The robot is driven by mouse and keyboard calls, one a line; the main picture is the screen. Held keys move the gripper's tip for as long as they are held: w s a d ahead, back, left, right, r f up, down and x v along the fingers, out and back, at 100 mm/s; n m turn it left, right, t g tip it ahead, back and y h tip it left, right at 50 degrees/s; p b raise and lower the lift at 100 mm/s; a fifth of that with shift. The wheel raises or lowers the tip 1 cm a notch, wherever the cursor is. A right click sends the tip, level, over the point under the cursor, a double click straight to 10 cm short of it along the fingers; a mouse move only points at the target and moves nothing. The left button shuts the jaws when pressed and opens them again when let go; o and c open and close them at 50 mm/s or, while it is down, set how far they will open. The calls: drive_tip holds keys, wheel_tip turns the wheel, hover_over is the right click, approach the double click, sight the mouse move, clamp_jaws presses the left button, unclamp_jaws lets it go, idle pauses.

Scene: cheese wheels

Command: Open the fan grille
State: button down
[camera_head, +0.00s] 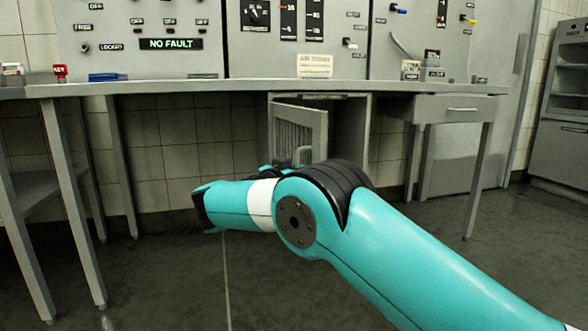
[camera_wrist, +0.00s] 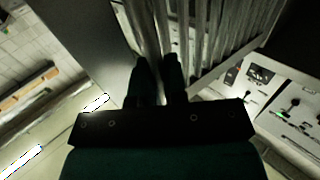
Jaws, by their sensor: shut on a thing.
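The fan grille (camera_head: 299,125) is a grey framed door with vertical slats on the cabinet under the desk. It stands partly open, with the cabinet's dark inside showing at its right. A pale curved handle (camera_head: 303,155) is low on its front. In the wrist view the slats (camera_wrist: 225,40) run just beyond my gripper (camera_wrist: 158,68). The two dark fingers are close together on a thin upright grey part, which looks like the grille handle. In the head view my teal arm hides the fingers.
The desk top (camera_head: 200,88) runs above the grille, below control panels. Desk legs (camera_head: 72,200) stand at left. A drawer (camera_head: 455,108) is right of the cabinet. The floor (camera_head: 165,275) is clear in front.

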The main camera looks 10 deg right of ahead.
drive_tip(key=shift+a, duration=0.2)
drive_tip(key=shift+w, duration=0.1)
drive_tip(key=c, duration=1.2)
unclamp_jaws()
